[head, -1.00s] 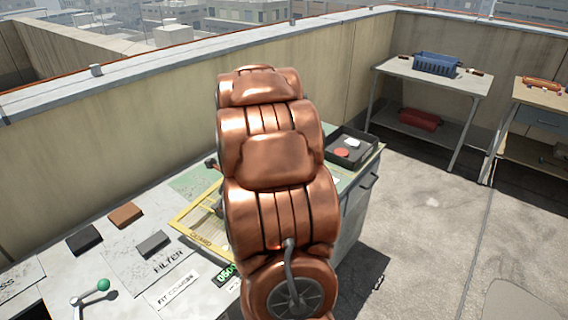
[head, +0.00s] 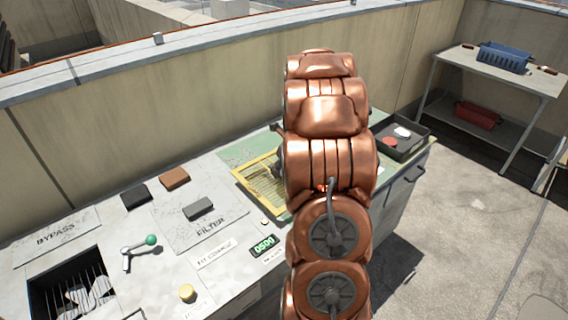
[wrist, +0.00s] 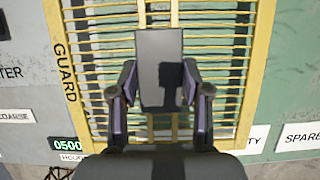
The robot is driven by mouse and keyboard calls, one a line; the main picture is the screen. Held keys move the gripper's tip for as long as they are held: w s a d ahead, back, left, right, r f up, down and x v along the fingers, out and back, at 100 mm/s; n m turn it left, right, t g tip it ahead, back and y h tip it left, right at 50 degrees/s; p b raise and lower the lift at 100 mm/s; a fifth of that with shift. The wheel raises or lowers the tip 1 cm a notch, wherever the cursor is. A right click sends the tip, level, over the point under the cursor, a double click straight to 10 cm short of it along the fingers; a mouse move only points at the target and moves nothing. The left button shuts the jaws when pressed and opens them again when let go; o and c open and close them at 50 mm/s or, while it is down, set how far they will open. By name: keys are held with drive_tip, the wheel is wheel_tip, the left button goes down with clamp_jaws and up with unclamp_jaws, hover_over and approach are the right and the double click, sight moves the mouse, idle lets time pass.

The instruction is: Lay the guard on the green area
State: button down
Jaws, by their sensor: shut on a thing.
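The guard (head: 246,176) is a yellow frame with slats, on or just above the bench at the green area (head: 240,150). In the wrist view the guard (wrist: 262,60) fills the middle, with its GUARD lettering at left. Green surface (wrist: 295,75) shows to its right, and grey bench to its left. My gripper (wrist: 160,95) is shut on a dark grey upright piece at the guard's middle, which looks like its handle. In the head view my copper arm hides the gripper and the guard's right part. I cannot tell whether the guard touches the surface.
A black tray (head: 410,148) with small items sits at the bench's right end. A FILTER panel (head: 212,232) with a grey block, a green-knobbed lever (head: 150,240) and a display (head: 264,246) lie left of my arm. A wall runs behind. A shelf table (head: 545,82) stands at right.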

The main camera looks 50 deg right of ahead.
drive_tip(key=w+d, duration=0.3)
drive_tip(key=w+d+p, duration=0.1)
drive_tip(key=d, duration=0.1)
drive_tip(key=shift+w+f, duration=0.15)
drive_tip(key=shift+f, duration=0.1)
drive_tip(key=shift+f+p, duration=0.4)
drive_tip(key=shift+f, duration=1.4)
drive_tip(key=c, duration=0.5)
unclamp_jaws()
drive_tip(key=shift+f, duration=0.15)
drive_tip(key=shift+c, duration=0.2)
